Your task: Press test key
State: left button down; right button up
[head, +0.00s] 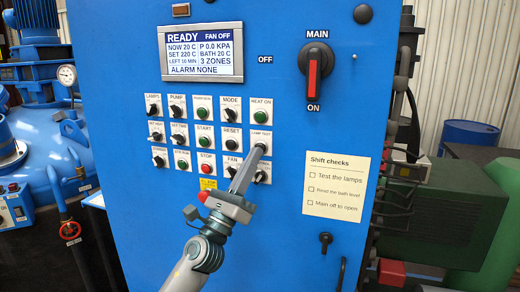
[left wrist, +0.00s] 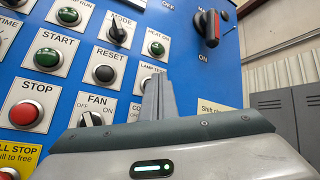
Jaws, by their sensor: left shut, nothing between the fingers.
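The lamp test key's white plate (head: 262,133) is at the right end of the second row of controls on the blue panel. My left gripper (head: 259,150) is shut and empty, its fingertips over the lower part of that plate in the head view. They hide the button itself, so I cannot tell whether they touch it or whether it is pressed. In the left wrist view, the lamp test plate (left wrist: 149,71) shows just behind the tips of the shut fingers (left wrist: 159,92). My right gripper is not in view.
Nearby are the HEAT ON button (head: 261,115), RESET button (head: 231,132) and FAN knob (head: 232,171). The red-handled main switch (head: 313,75) is above right, its handle vertical. The display (head: 202,52) reads READY, ALARM NONE. A shift checks card (head: 336,185) is at right.

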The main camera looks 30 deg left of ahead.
pick_arm(q)
jog(key=shift+s, duration=0.1)
jog(key=shift+y, duration=0.3)
jog(key=s, duration=0.2)
jog(key=s+d+p, duration=0.1)
jog(key=s, duration=0.1)
jog(key=shift+s+d, duration=0.1)
jog(key=shift+s, duration=0.25)
dwell(0.5)
